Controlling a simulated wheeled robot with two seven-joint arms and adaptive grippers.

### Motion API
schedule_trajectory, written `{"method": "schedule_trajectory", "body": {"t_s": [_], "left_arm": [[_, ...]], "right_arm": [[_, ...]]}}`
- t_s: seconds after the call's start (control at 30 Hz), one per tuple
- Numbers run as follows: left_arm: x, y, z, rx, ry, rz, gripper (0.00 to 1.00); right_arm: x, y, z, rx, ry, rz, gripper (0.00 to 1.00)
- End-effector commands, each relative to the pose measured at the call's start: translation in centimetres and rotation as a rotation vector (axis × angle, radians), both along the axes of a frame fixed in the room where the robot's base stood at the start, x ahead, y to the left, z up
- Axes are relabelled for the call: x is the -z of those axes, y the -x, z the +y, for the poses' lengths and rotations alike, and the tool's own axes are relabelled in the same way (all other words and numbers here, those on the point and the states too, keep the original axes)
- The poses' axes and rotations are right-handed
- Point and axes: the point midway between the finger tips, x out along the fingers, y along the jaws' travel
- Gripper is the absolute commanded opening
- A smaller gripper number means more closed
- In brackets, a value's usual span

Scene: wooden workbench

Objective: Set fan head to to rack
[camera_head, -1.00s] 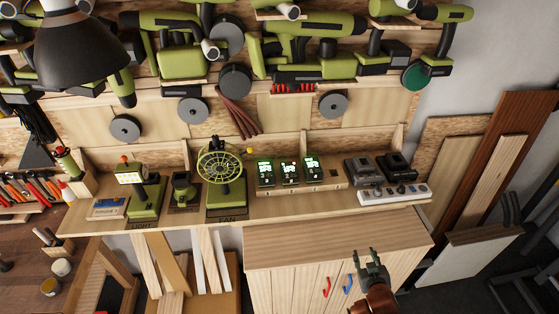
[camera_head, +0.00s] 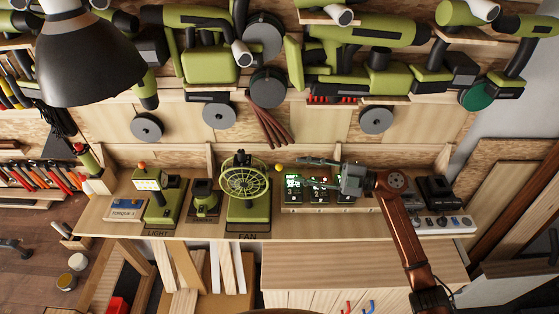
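The green fan (camera_head: 246,190) stands upright on the shelf above a FAN label. Its round wire-grille head (camera_head: 245,179) faces the front and tilts slightly upward. My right gripper (camera_head: 308,168) is right of the fan, above the lit charger units, with its fingers pointing left toward the fan head. A gap separates the fingertips from the grille. The gripper looks open and empty, though its fingers are seen nearly edge-on. My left gripper is not in view.
Left of the fan stand a green work light (camera_head: 160,200) and a small green device (camera_head: 204,198). Lit chargers (camera_head: 293,197) lie under my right gripper. A power strip (camera_head: 445,224) is at the right. Tools hang above; a black lamp shade (camera_head: 88,62) is at upper left.

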Motion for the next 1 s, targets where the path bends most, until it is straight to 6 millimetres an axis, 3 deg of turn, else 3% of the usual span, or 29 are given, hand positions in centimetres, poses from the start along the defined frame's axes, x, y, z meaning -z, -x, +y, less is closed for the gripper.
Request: {"method": "schedule_trajectory", "body": {"t_s": [0.23, 0.5, 0.9, 1.0], "left_arm": [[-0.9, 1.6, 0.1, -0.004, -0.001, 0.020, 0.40], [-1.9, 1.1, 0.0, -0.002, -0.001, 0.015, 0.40], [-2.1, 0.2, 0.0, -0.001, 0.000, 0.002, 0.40], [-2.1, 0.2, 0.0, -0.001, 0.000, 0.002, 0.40]], "right_arm": [[-0.1, -0.4, 3.2, -0.016, 0.008, 0.004, 0.34], [-0.1, -1.2, 6.7, -0.011, 0.007, 0.003, 0.34], [0.2, -1.4, 7.6, -0.009, 0.009, 0.003, 0.34], [0.2, -1.4, 7.6, -0.010, 0.009, 0.003, 0.28]]}}
